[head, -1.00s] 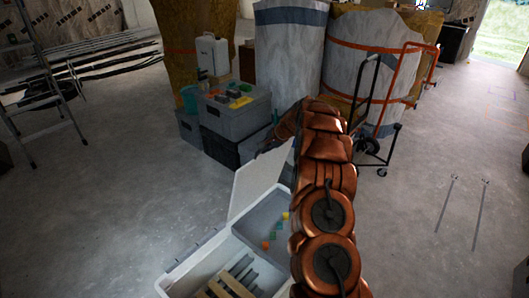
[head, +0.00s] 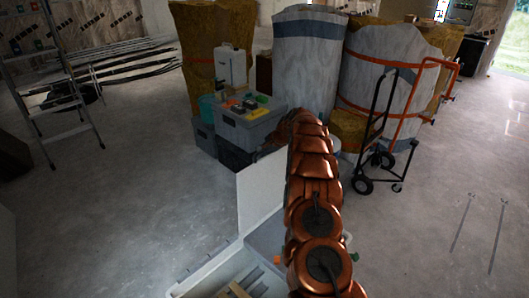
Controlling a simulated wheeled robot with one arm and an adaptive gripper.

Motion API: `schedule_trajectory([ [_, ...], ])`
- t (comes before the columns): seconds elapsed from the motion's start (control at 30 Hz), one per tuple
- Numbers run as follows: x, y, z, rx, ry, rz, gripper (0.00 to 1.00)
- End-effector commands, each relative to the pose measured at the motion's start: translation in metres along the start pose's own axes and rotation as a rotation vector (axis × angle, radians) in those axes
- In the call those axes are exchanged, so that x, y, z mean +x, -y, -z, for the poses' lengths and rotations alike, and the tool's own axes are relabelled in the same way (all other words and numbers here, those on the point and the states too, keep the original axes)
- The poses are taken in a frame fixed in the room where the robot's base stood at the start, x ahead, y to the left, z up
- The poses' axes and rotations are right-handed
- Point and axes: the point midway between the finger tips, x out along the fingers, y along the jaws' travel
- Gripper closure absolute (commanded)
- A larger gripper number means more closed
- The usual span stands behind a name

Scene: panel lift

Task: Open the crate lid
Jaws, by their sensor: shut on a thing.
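The crate (head: 208,268) is a pale grey box at the bottom middle of the head view, cut off by the lower edge. Its lid (head: 258,190) is a light panel standing raised, close to upright, at the crate's far side. The crate's inside shows, with wooden slats (head: 236,290) and a small orange piece (head: 277,260). My copper-coloured arm reaches forward over the crate's right part, and its far end bends down behind the lid's upper right edge. My gripper is hidden there, so its contact with the lid cannot be seen.
Stacked grey boxes (head: 243,128) with small items on top stand beyond the lid. A hand truck (head: 378,140) and large wrapped drums (head: 308,65) stand behind to the right. A stepladder (head: 60,90) is at left. The floor is clear at left and right.

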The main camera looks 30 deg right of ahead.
Motion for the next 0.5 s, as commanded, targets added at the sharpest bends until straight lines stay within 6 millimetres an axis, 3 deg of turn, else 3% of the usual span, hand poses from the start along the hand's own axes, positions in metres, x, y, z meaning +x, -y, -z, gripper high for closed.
schedule_trajectory([
  [0.27,-0.0027,0.0018,0.003,-0.001,-0.007,0.005,1.0],
  [0.3,-0.0027,0.0017,0.003,0.0,-0.006,0.005,0.85],
  [0.5,-0.0017,0.0006,0.002,0.0,-0.004,0.002,0.64],
])
